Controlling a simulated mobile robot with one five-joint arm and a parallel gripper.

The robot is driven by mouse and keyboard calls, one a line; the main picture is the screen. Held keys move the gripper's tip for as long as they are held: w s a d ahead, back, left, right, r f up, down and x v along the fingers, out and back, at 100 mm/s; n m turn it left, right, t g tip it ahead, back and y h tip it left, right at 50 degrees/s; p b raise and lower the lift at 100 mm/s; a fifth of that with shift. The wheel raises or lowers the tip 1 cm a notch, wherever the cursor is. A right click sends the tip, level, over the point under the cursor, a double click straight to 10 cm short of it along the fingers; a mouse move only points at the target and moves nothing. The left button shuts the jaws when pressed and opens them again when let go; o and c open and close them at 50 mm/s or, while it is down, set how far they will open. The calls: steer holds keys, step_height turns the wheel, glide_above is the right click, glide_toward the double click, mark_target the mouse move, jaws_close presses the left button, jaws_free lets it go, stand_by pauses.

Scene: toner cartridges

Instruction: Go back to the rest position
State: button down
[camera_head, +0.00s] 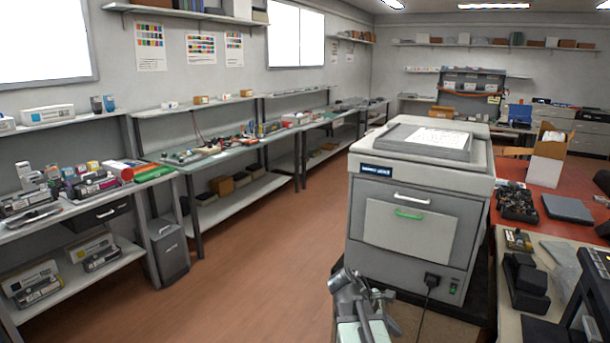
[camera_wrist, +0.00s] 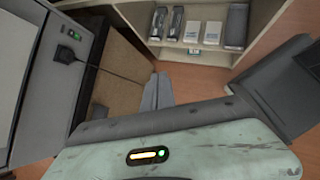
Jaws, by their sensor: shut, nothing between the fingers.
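My gripper (camera_wrist: 157,92) shows in the middle of the wrist view, with its grey fingers together and nothing between them. It is above the floor, near my own pale green base. In the head view my arm is folded low at the bottom centre, in front of the large grey printer (camera_head: 408,218). I cannot make out the fingertips there. The printer's side with its black plug also shows at the left of the wrist view (camera_wrist: 66,55).
A shelf (camera_wrist: 270,50) with several boxes and cartridges is at the top of the wrist view. In the head view, workbenches with toner cartridges (camera_head: 95,185) line the left wall. A red table (camera_head: 580,205) stands at the right. The brown floor (camera_head: 245,255) left of the printer is clear.

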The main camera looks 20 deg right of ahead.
steer(key=a+f+m+y, duration=0.1)
steer(key=a+m, duration=0.3)
steer(key=a, duration=0.5)
steer(key=w+a+f+m+t+y, duration=0.1)
steer(key=a+m+y, duration=0.3)
steer(key=a, duration=0.5)
steer(key=w+a+f+m+y, duration=0.1)
steer(key=a+m, duration=0.3)
steer(key=a, duration=0.5)
steer(key=shift+a+f+m+t+y+p, duration=0.3)
steer(key=shift+a+f+m+y, duration=0.1)
steer(key=shift+f+y, duration=0.45)
